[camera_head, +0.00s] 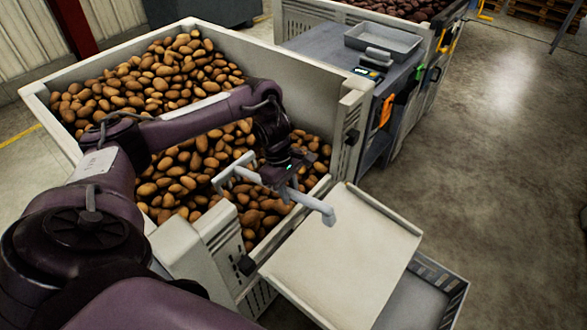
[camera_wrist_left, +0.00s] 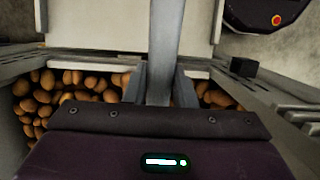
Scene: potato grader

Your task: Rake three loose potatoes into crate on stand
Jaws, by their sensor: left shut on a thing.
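My left gripper (camera_head: 283,178) is shut on a light grey rake (camera_head: 318,206) above the front edge of the big potato bin. One end of the rake, with a crosspiece, hangs over the potatoes; the other reaches out over the pale sloping board. In the left wrist view, the left gripper's fingers (camera_wrist_left: 160,88) close on the rake's grey bar (camera_wrist_left: 165,45). Many brown potatoes (camera_head: 185,75) fill the bin; I cannot tell which are the three loose ones. A grey crate (camera_head: 452,292) stands below the board, partly hidden by it. My right gripper is out of view.
The bin's pale walls (camera_head: 310,98) stand high around the potatoes. The sloping board (camera_head: 345,255) is bare, with raised side edges. A grey workbench with an empty tray (camera_head: 383,42) stands behind. The concrete floor at right is clear.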

